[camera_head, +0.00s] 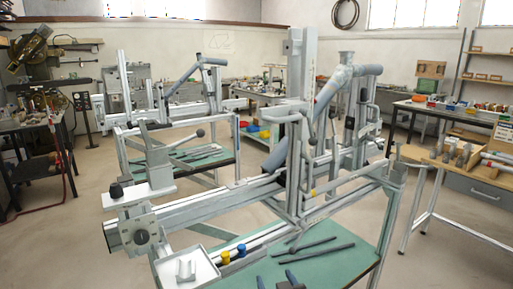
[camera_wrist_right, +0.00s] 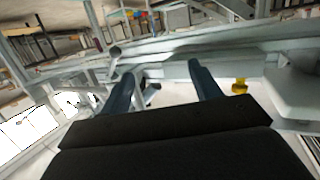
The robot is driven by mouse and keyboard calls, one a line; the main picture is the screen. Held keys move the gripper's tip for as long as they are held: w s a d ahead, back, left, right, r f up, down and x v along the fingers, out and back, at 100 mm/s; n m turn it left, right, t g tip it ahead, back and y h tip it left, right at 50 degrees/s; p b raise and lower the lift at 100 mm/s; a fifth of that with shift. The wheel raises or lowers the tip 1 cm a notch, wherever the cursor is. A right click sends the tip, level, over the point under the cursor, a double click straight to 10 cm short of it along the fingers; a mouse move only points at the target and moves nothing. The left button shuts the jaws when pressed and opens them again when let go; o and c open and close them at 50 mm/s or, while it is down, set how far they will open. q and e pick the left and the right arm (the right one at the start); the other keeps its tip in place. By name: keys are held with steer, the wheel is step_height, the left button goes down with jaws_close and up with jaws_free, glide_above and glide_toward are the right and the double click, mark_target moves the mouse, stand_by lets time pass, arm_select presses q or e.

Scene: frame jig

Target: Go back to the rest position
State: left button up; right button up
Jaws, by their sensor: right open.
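My right gripper (camera_head: 277,280) shows at the bottom edge of the head view, over the green lower shelf on the near side of the frame jig (camera_head: 200,209). Its two dark blue fingers are apart, with nothing between them. In the right wrist view the open fingers (camera_wrist_right: 161,74) point toward the jig's grey rails (camera_wrist_right: 235,45), and the gap is empty. Most of the right arm is out of the head view. My left gripper is in neither view.
A white tray (camera_head: 203,275) and blue and yellow knobs (camera_head: 241,250) sit at the jig's near side. Dark tubes (camera_head: 305,245) lie on the green shelf (camera_head: 345,268). A wooden workbench (camera_head: 470,178) stands right. A second jig stands behind. Open floor shows between benches.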

steer(key=s+d+f+g+h, duration=0.2)
steer(key=s+d+f+g, duration=0.5)
steer(key=s+f, duration=0.6)
steer(key=s+d+f+g+h, duration=0.1)
steer(key=s+d+f+g, duration=0.4)
steer(key=s+d+f, duration=0.7)
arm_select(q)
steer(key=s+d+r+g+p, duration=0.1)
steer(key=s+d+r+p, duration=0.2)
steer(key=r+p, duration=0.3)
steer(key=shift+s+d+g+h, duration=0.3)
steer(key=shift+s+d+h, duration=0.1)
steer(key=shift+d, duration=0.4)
arm_select(e)
steer(key=s+a+r, duration=0.2)
steer(key=a, duration=0.3)
steer(key=s+a+r+g+y, duration=0.1)
steer(key=s+a+r, duration=0.2)
steer(key=a, duration=0.2)
steer(key=shift+s+r+y, duration=0.2)
steer(key=shift+r+y, duration=0.05)
steer(key=shift+y, duration=0.05)
